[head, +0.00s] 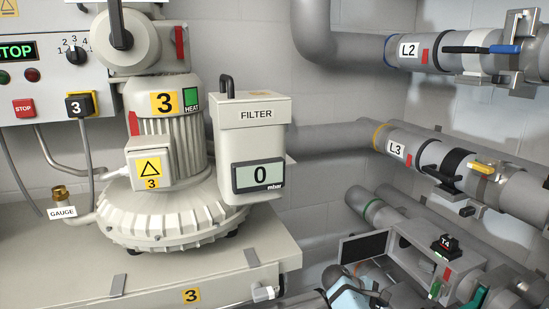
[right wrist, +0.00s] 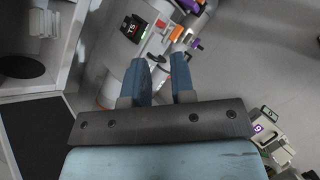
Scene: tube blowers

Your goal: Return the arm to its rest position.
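My right gripper (right wrist: 163,62) shows in the right wrist view. Its two blue fingers stand apart with a clear gap, and I see nothing held between them. Past the fingertips are a pale rounded body and a black-topped unit (right wrist: 134,28), at some distance that I cannot judge. In the head view a light-blue piece at the bottom edge matches the colour of my right gripper, but no fingertips can be made out there. My left gripper is in neither view.
The head view shows a blower (head: 160,205) with a filter box (head: 253,145) on a beige base (head: 140,283). Pipes L2 (head: 408,50) and L3 (head: 397,150) run along the right. Grey floor (right wrist: 255,60) shows in the wrist view.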

